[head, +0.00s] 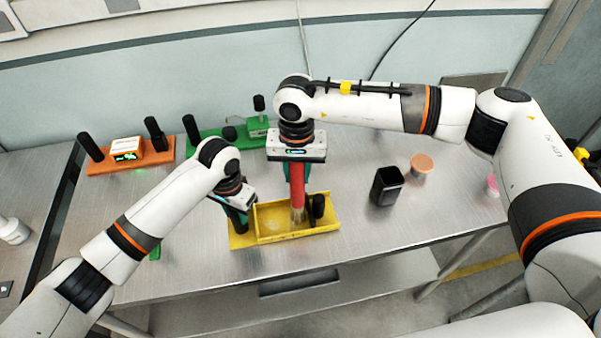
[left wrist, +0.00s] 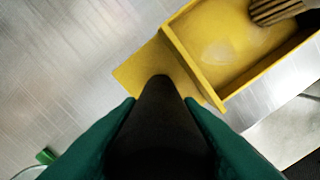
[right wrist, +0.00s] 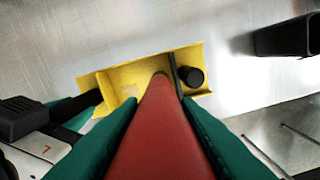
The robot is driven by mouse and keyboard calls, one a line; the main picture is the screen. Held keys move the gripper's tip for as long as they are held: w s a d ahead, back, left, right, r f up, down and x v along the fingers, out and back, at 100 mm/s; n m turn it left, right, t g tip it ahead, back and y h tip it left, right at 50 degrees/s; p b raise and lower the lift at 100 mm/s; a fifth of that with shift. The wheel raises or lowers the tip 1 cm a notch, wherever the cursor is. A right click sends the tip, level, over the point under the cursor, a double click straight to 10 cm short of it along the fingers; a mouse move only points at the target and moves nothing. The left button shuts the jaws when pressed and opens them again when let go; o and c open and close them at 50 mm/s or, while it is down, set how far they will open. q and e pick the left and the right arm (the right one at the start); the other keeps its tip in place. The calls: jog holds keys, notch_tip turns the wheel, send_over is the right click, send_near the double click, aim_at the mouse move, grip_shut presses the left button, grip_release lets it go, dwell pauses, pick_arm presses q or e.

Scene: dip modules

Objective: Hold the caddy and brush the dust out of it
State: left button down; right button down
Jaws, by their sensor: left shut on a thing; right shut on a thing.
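The yellow caddy (head: 300,236) sits on the metal table near its front edge, a black post at each end. My left gripper (head: 238,215) is shut on the left black post, which also shows between the green fingers in the left wrist view (left wrist: 160,125). My right gripper (head: 297,172) is shut on the red handle of the brush (head: 298,188). The brush points down, and its tan bristles (left wrist: 278,10) are inside the caddy, toward its right part. A pale, dusty patch (left wrist: 217,50) shows on the caddy floor. The bristle tips are hidden in the right wrist view.
An orange module (head: 158,155) and a green module (head: 213,146) with black posts stand at the back left. A black open container (head: 386,186), an orange round item (head: 421,164) and a pink item (head: 492,185) stand right. Table between caddy and container is clear.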

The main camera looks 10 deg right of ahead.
jog(key=shift+a, duration=5.45)
jog(key=shift+d+r, duration=0.15)
jog(key=shift+d, duration=2.5)
jog(key=shift+d+r, duration=0.1)
jog(key=shift+d, duration=2.55)
jog(key=shift+r, duration=3.55)
